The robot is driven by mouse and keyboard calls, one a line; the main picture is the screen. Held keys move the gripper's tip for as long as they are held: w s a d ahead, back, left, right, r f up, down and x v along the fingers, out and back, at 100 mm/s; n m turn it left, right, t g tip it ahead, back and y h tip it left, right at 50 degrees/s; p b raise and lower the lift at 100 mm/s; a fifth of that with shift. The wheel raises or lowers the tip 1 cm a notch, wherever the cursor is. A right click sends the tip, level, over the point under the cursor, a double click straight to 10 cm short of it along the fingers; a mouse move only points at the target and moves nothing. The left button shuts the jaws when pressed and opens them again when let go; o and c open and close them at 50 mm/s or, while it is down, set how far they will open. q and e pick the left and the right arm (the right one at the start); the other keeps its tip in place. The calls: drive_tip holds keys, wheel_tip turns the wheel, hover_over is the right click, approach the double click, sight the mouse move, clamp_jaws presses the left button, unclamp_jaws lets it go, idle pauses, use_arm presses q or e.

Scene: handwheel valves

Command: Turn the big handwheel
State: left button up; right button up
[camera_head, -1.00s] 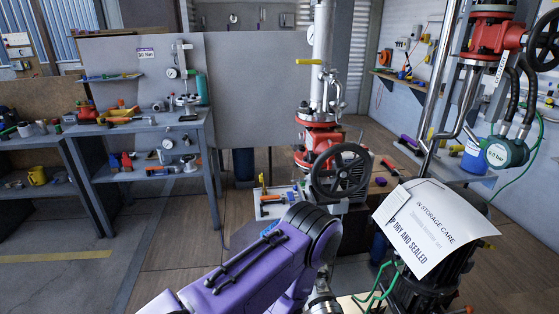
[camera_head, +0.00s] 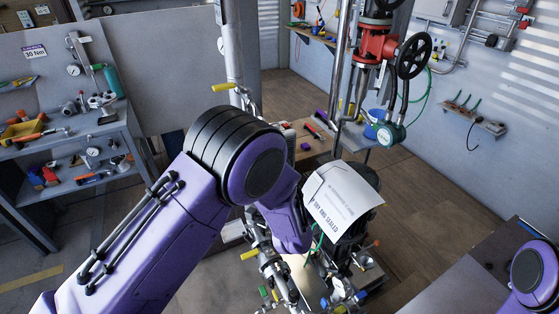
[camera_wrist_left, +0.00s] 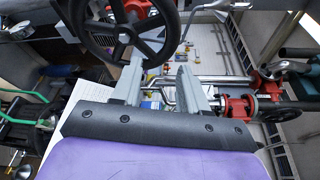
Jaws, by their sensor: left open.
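A big black spoked handwheel (camera_wrist_left: 122,28) fills the upper left of the left wrist view, with a red valve part behind it. My left gripper (camera_wrist_left: 160,68) is open. Its two grey fingers point at the wheel's lower right rim. I cannot tell whether the rim lies between the fingers. In the head view my purple left arm covers this wheel and the left gripper. A second black handwheel (camera_head: 414,55) on a red valve (camera_head: 376,45) stands at the upper right of the head view. My right gripper is not in view.
A white sheet (camera_head: 340,202) with printing drapes over dark equipment beside my left arm. A green gauge (camera_head: 389,133) hangs below the second valve. A shelf bench (camera_head: 75,145) with tools stands at the left. Floor shows clear at the right (camera_head: 430,205).

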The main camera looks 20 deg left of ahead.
use_arm(q)
drive_tip(key=r+x, duration=0.1)
drive_tip(key=x, duration=0.8)
drive_tip(key=shift+w+b, duration=0.35)
drive_tip(key=shift+d, duration=0.1)
clamp_jaws()
